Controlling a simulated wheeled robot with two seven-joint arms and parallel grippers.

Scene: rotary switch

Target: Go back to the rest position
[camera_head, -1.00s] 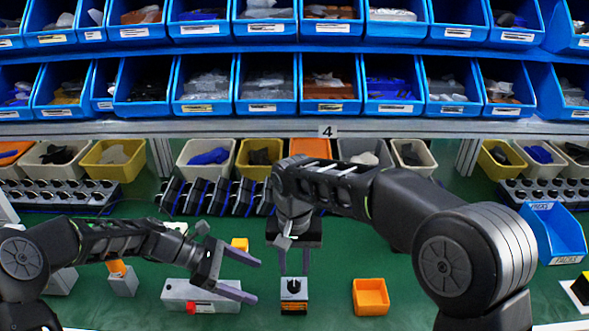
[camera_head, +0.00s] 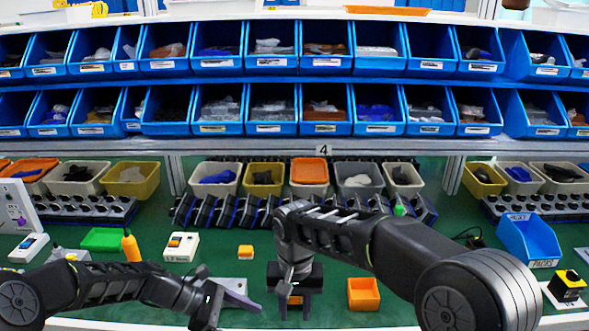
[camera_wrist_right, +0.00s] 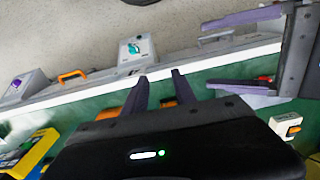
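My right gripper (camera_head: 294,306) points down near the front of the green table in the head view. In the right wrist view its two fingers (camera_wrist_right: 160,85) stand apart and hold nothing. A small orange patch (camera_head: 295,300) shows between these fingers in the head view; I cannot tell what it belongs to. My left gripper (camera_head: 235,304) is low at the front, left of the right one. In the right wrist view the left gripper (camera_wrist_right: 245,52) shows its fingers spread and empty. The rotary switch cannot be made out clearly.
An orange tray (camera_head: 363,294) sits right of my right gripper. A blue bin (camera_head: 528,240) is at right. Blue bin shelves span the back.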

